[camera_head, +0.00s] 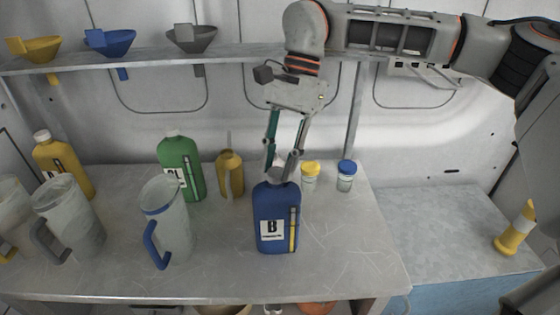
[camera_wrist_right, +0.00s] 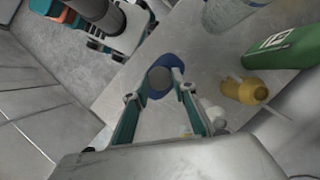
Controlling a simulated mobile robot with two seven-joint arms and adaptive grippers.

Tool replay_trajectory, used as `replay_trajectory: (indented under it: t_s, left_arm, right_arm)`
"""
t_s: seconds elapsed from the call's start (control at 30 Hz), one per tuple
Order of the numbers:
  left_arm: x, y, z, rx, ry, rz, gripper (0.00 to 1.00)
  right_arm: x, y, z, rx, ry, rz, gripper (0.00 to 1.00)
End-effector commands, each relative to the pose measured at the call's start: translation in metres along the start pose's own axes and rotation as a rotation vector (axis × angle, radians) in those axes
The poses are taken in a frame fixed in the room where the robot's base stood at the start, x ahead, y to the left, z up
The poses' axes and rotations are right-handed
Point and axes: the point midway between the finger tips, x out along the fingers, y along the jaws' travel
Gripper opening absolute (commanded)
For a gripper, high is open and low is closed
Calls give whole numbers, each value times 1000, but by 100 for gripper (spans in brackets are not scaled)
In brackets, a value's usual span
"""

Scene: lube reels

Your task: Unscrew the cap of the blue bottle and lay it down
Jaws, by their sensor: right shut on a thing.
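The blue bottle (camera_head: 268,205), with a white "B" label, stands upright near the front middle of the worktop. Its grey cap (camera_head: 280,173) is at the top of the neck, between the fingers of my right gripper (camera_head: 282,169), which comes down from above and is shut on it. In the right wrist view the round cap (camera_wrist_right: 159,77) is between the fingertips, with blue bottle (camera_wrist_right: 168,62) showing around it. I cannot tell whether the cap is still threaded on. My left gripper is in neither view.
A clear jug with a blue handle (camera_head: 165,222) stands left of the bottle. A green bottle (camera_head: 180,165) and yellow oil can (camera_head: 230,174) stand behind left. Two small jars, yellow-lidded (camera_head: 310,177) and blue-lidded (camera_head: 346,177), stand behind right. The worktop (camera_head: 345,245) right of the bottle is clear.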

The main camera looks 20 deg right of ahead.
Motion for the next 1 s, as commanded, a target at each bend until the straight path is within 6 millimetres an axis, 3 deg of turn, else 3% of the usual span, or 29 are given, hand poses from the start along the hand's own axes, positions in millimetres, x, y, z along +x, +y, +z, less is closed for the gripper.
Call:
replay_trajectory:
  t_s: [0.03,0.3,0.73,1.0]
  left_arm:
    - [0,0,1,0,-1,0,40]
    - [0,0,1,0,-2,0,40]
    - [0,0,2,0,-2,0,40]
    - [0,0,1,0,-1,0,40]
  right_arm:
    - [7,1,-2,-40,2,33,6]
    - [7,-1,-2,-250,1,118,6]
    - [7,-2,-2,-303,2,139,6]
    - [8,-4,-1,-556,2,245,7]
